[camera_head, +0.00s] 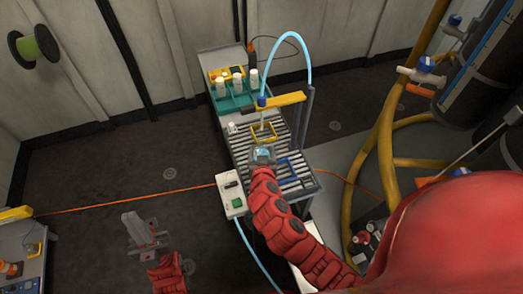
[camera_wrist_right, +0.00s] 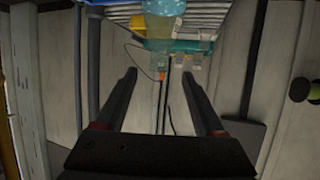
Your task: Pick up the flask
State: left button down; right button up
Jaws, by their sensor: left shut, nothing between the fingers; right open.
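The flask (camera_wrist_right: 161,24) is a translucent, pale blue-green vessel at the top of the right wrist view, partly cut off by the frame edge. It appears beyond the fingers of my right gripper (camera_wrist_right: 158,74), which are spread apart with nothing between them. In the head view, my right arm reaches up to the slatted rack, and its end covers part of the rack; I cannot clearly make out the flask there. My left gripper (camera_head: 137,228) is shut and empty, over the floor at lower left, well away from the rack.
Yellow hoses (camera_head: 385,150) lie right.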

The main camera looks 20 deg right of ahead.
aim_at(262, 144)
jog(key=shift+w+d+f, duration=0.2)
jog(key=shift+w+f, duration=0.05)
jog(key=shift+w, duration=0.3)
jog(key=shift+w+d+f+p, duration=0.1)
jog(key=shift+w+p, duration=0.3)
jog(key=shift+w, duration=0.05)
jog(key=p+x, duration=0.1)
jog(key=x, duration=0.2)
jog(key=shift+w+d+f, duration=0.2)
jog(key=shift+w+f, duration=0.2)
jog(key=shift+w, duration=0.1)
grip_shut()
dwell(0.5)
